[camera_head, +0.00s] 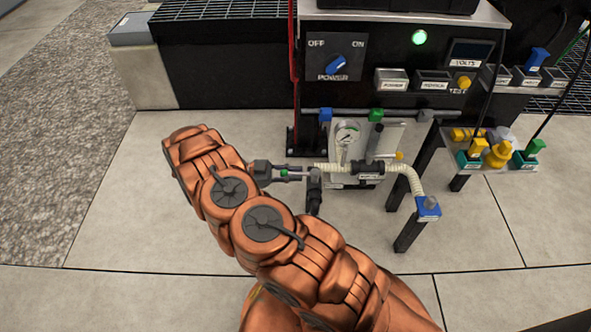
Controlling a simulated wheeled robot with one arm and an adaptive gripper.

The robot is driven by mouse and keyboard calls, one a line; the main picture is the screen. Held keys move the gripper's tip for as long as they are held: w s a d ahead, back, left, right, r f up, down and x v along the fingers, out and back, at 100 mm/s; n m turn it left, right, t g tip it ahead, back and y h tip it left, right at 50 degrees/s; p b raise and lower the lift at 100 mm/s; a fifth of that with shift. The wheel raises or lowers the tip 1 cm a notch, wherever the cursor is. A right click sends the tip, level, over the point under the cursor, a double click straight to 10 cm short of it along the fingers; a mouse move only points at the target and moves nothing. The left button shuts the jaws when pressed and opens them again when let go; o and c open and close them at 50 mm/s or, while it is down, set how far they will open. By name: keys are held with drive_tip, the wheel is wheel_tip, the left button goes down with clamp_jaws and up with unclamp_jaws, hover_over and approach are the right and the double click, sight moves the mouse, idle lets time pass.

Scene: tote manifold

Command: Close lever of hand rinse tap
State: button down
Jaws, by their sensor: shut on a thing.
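My gripper (300,175) reaches in from the left at the end of my copper arm. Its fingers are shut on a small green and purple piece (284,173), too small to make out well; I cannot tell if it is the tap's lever. A dark upright fitting (314,192) stands at the fingertips, left of a pale hose (328,167). It may be the hand rinse tap, but no label there is readable. A blue lever (325,115) and a green lever (376,115) sit on the grey pipe above, apart from my gripper.
A pressure gauge (347,132) on a pale panel (395,138) stands behind the hose. The hose bends down to a blue-topped post (428,207). Yellow and green valves (497,155) crowd the right. A black cabinet (345,85) blocks the back. The concrete floor (130,210) left is clear.

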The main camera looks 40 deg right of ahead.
drive_tip(key=shift+w+a, duration=0.2)
drive_tip(key=shift+w, duration=0.15)
drive_tip(key=c, duration=1.3)
unclamp_jaws()
drive_tip(key=shift+a, duration=0.1)
drive_tip(key=shift+o, duration=0.7)
drive_tip(key=shift+s, duration=0.2)
drive_tip(key=shift+d, duration=0.2)
drive_tip(key=v, duration=0.7)
